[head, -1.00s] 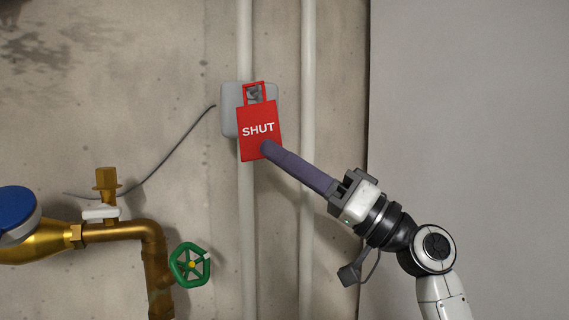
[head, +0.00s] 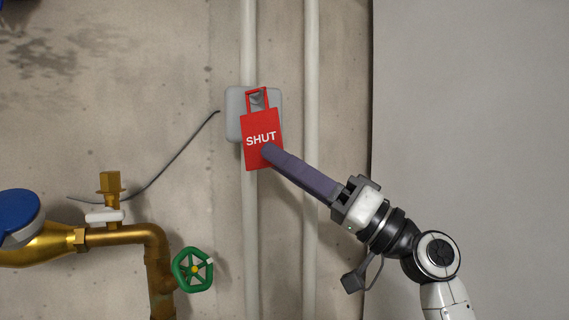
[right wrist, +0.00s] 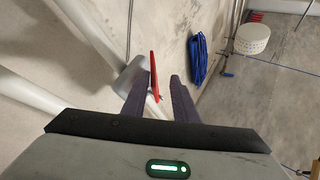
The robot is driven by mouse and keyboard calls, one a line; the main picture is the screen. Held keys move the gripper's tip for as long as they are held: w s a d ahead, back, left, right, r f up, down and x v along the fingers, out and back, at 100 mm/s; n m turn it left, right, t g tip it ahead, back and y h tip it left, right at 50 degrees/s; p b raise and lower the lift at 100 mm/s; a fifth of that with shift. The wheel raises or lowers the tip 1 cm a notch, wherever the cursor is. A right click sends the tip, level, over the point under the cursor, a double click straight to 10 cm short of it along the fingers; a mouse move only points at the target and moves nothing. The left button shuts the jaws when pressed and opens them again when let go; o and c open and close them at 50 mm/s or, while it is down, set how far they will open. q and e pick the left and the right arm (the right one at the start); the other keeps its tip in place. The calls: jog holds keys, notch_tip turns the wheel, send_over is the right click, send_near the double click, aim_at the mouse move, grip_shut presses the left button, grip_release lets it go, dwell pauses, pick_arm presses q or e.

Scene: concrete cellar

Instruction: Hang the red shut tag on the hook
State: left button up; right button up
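The red SHUT tag (head: 261,125) is in front of the grey box (head: 233,120) on the wall pipe, slightly tilted. Its top loop frames the grey hook (head: 257,101); I cannot tell whether the loop bears on it. My right gripper (head: 268,152) is at the tag's lower part, one finger in front of it. In the right wrist view the red tag (right wrist: 154,72) shows edge-on between my right gripper's fingers (right wrist: 160,80), which stand apart with a clear gap on the right side. My left gripper is not in view.
Two pale vertical pipes (head: 311,200) run along the concrete wall. A brass pipe (head: 130,236) with a green handwheel (head: 192,269) is lower left. A thin cable (head: 180,155) leads to the box. A blue bundle (right wrist: 198,60) hangs in the right wrist view.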

jog(key=b+v, duration=0.3)
jog(key=v, duration=0.7)
jog(key=w+f+m+t+h+p, duration=0.1)
jog(key=w+f+m+t+h, duration=0.2)
jog(key=f, duration=0.7)
jog(key=w+f+m+t+h, duration=0.1)
jog(key=w+f+m+h, duration=0.2)
jog(key=f, duration=0.7)
jog(key=s+d+f+m+g+h+p, duration=0.1)
jog(key=s+f+h, duration=0.15)
jog(key=f, duration=0.65)
jog(key=s+d+f+h, duration=0.15)
jog(key=f+h, duration=0.25)
jog(key=f, duration=0.6)
jog(key=s+d+f+n+g+h+p, duration=0.2)
jog(key=s+f+h, duration=0.4)
jog(key=s+f, duration=1.7)
jog(key=s+d+g, duration=0.1)
jog(key=s+g, duration=0.1)
jog(key=s, duration=0.1)
jog(key=shift+g, duration=0.4)
jog(key=shift+f, duration=0.2)
